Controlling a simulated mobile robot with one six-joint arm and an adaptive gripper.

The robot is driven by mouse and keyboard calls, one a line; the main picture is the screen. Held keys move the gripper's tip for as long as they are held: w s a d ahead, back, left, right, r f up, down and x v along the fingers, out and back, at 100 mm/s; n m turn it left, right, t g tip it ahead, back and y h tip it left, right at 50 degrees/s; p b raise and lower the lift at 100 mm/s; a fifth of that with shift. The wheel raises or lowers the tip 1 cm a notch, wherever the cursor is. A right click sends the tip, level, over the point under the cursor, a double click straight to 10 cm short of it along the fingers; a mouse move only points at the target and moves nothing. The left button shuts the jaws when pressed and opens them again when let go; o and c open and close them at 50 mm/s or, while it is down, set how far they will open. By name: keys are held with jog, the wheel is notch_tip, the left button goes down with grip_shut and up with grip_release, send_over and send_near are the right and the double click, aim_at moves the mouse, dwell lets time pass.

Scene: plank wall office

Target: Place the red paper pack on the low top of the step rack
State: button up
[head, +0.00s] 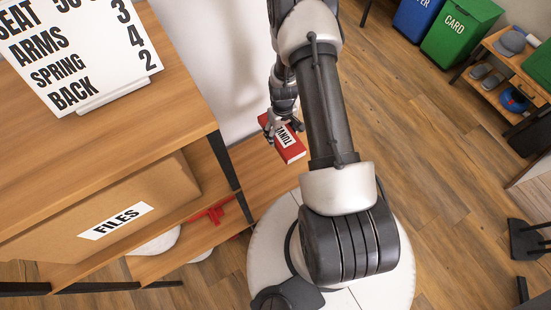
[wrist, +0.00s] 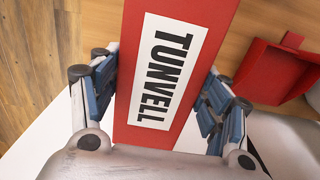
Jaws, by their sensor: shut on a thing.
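The red paper pack (head: 289,149) has a white label reading TUNVELL. My gripper (head: 277,126) is shut on it; in the wrist view the blue finger pads press on both long sides of the pack (wrist: 172,75). The low top of the step rack (head: 262,183) is a bare wooden board beside the taller part, at the middle of the head view. The pack is over its far part. I cannot tell whether the pack touches the board or hangs just above it. My arm hides part of the board's right side.
The taller wooden part (head: 185,95) carries a white sign (head: 75,50). A FILES box (head: 110,215) sits below, and a red dustpan-like thing (head: 208,216) lies lower down. A white panel (head: 205,50) stands behind. Blue and green bins (head: 460,32) stand far right; the floor between is open.

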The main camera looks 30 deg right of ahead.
aim_at(286, 131)
jog(key=d+f, duration=0.1)
jog(key=f, duration=0.1)
jog(key=shift+s+d+f, duration=0.1)
jog(key=shift+d+f, duration=0.2)
jog(key=shift+d, duration=0.05)
notch_tip(286, 131, down, 14)
jog(key=b, duration=0.4)
jog(key=shift+r+b, duration=0.25)
jog(key=shift+b, duration=0.05)
jog(key=shift+f+b, duration=0.75)
jog(key=shift+f, duration=1.65)
jog(key=shift+f, duration=0.15)
jog(key=o, duration=1.4)
